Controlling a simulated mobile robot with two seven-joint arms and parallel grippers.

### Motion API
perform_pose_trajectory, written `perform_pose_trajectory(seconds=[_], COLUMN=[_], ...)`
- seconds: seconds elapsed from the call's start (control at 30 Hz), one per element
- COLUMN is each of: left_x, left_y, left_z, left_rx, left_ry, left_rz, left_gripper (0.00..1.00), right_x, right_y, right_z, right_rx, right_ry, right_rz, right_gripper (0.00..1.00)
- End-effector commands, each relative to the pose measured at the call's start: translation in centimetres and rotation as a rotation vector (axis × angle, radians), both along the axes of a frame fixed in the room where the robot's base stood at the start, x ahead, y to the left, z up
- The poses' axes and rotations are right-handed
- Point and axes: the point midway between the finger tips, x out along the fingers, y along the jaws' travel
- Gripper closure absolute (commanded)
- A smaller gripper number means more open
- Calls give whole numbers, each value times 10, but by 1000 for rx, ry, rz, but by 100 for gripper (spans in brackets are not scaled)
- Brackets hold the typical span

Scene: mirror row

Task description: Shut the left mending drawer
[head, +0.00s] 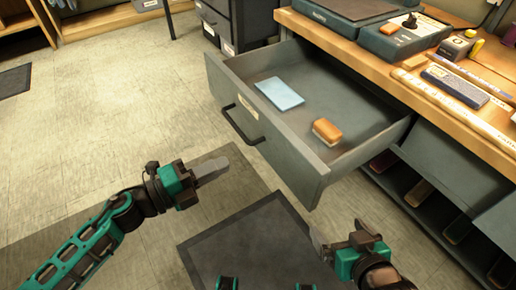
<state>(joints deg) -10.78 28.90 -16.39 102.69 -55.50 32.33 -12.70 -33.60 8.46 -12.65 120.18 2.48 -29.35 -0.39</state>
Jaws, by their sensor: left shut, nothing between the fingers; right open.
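The grey mending drawer (289,157) stands pulled well out from under the wooden workbench (420,85). A dark bar handle (242,126) and a small label are on its front. Inside lie a light blue flat item (279,94) and an orange and white brush-like block (327,132). My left gripper (222,168) is shut and empty, in front of the drawer face and apart from it, a little below and left of the handle. My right gripper (322,240) is open and empty, below the drawer's near corner.
On the bench are a grey device (402,36), a dark blue-grey block (455,86) and long wooden strips. Open shelves (425,195) sit under the bench at right. A dark cabinet (238,22) stands behind the drawer.

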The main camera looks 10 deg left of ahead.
Motion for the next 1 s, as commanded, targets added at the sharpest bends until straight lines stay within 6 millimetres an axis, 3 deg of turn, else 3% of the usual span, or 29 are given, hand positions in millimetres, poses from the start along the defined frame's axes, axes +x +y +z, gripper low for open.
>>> perform_pose_trajectory(seconds=[0.3,0.5,1.0], left_x=[43,58,63], left_y=[-54,-75,-81], left_z=[1,0,0], left_rx=[-4,-4,-3], left_ry=[-2,0,2], left_rz=[1,2,2], left_gripper=[100,100,100], right_x=[0,0,1], right_y=[1,2,4], right_z=[-5,-7,-5], right_rx=[1,2,8], right_ry=[2,3,3], right_rz=[3,4,3], right_gripper=[0,0,0])
